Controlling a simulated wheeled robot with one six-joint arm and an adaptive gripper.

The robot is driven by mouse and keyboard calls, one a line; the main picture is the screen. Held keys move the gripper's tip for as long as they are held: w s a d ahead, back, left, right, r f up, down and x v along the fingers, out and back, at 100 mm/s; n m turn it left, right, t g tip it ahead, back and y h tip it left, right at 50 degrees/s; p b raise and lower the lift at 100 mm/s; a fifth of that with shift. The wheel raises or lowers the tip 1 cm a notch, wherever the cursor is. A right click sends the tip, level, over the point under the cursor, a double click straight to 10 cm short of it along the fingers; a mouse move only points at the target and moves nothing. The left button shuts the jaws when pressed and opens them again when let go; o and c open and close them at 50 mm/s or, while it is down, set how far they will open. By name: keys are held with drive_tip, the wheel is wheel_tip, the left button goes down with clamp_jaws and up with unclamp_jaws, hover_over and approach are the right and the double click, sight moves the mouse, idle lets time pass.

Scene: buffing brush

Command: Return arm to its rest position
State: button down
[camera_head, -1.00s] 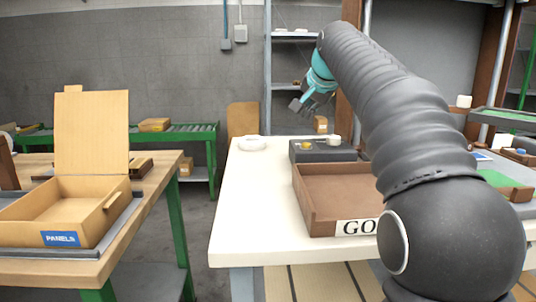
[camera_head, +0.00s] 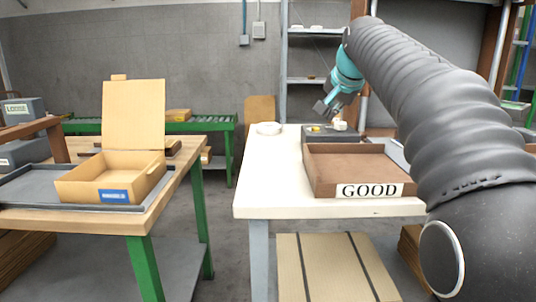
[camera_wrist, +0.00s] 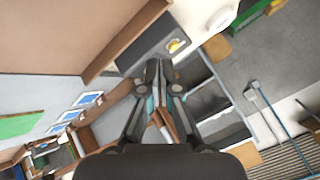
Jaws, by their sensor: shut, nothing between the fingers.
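My gripper (camera_head: 328,107) is at the end of my arm, raised above the white table (camera_head: 268,200) in the head view. In the wrist view my gripper (camera_wrist: 158,66) points down with its fingers together and nothing between them. The brown tray labelled GOOD (camera_head: 318,172) stands on the white table, below and to the right of my gripper. A dark grey box (camera_head: 318,134) with small items on top stands behind the tray. My dark sleeved arm covers the right side of the head view.
A wooden table (camera_head: 160,212) at the left holds an open cardboard box (camera_head: 78,190) in a grey tray (camera_head: 30,188). A green conveyor (camera_head: 215,124) stands behind. Open floor lies between the tables.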

drive_tip(key=s+f+n+g, duration=0.1)
drive_tip(key=s+f+n, duration=0.2)
drive_tip(key=s+f, duration=1.1)
drive_tip(key=s+f+n+g+h, duration=0.1)
drive_tip(key=s+f+n, duration=0.3)
drive_tip(key=s+f, duration=1.1)
drive_tip(key=s+g, duration=0.1)
drive_tip(key=s, duration=0.7)
drive_tip(key=shift+s, duration=0.25)
drive_tip(key=shift+s+f, duration=0.1)
